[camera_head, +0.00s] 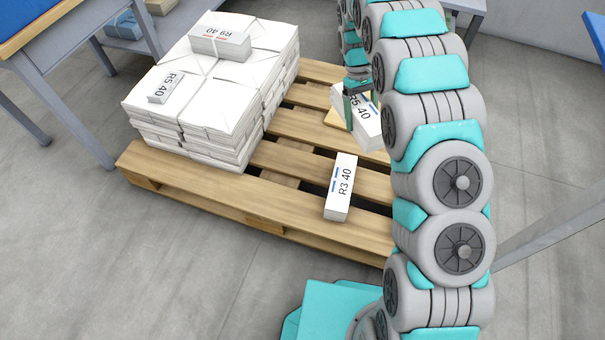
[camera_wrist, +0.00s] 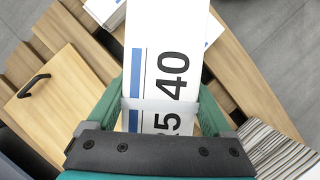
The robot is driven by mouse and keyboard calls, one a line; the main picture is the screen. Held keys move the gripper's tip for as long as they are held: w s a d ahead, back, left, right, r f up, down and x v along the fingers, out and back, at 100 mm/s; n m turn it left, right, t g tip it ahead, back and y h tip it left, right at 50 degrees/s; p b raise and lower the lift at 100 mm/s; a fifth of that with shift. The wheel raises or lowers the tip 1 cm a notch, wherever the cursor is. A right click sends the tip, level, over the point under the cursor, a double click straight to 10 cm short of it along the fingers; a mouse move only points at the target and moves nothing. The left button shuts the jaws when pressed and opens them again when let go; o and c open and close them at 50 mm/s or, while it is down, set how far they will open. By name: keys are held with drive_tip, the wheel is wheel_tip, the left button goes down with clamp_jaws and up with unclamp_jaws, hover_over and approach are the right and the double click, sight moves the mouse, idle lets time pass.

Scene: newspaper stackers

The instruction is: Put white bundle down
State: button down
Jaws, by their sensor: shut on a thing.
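My gripper (camera_head: 357,97) is shut on a white bundle (camera_head: 370,128) marked R5 40, over the right part of the wooden pallet (camera_head: 205,190). In the wrist view the gripper (camera_wrist: 168,102) has its green fingers on both sides of the bundle (camera_wrist: 190,25), which has a blue stripe and a pale band. I cannot tell whether the bundle touches the pallet. Another white bundle (camera_head: 341,186), marked R3 40, lies on the pallet's front boards. My arm hides the pallet's right side.
Stacked white bundles (camera_head: 215,112) fill the pallet's left, with bundles marked R9 40 (camera_head: 220,43) and R5 40 (camera_head: 166,87) on top. A pale wooden board with a black handle (camera_wrist: 58,103) shows beside the held bundle. A blue-topped table (camera_head: 35,30) stands left. Boards between stack and R3 40 are bare.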

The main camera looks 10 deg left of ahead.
drive_tip(key=s+a+f+n+t+h+b, duration=0.1)
drive_tip(key=s+a+f+n+t+h, duration=0.3)
drive_tip(key=a+f+n, duration=0.75)
drive_tip(key=shift+s+a+f+m+g+y+b, duration=0.25)
drive_tip(key=shift+a+f, duration=0.4)
drive_tip(key=shift+f, duration=1.05)
drive_tip(key=shift+s+a+f+m+y+p, duration=0.15)
drive_tip(key=shift+a+f+m+y, duration=0.4)
drive_tip(key=shift+f, duration=1.2)
drive_tip(key=shift+s+a+f+m+g+y+b, duration=0.25)
drive_tip(key=shift+a+f, duration=0.5)
drive_tip(key=shift+f, duration=0.95)
unclamp_jaws()
drive_tip(key=shift+s+f, duration=0.1)
drive_tip(key=shift+f, duration=0.05)
drive_tip(key=v, duration=1.2)
drive_tip(key=shift+r, duration=0.2)
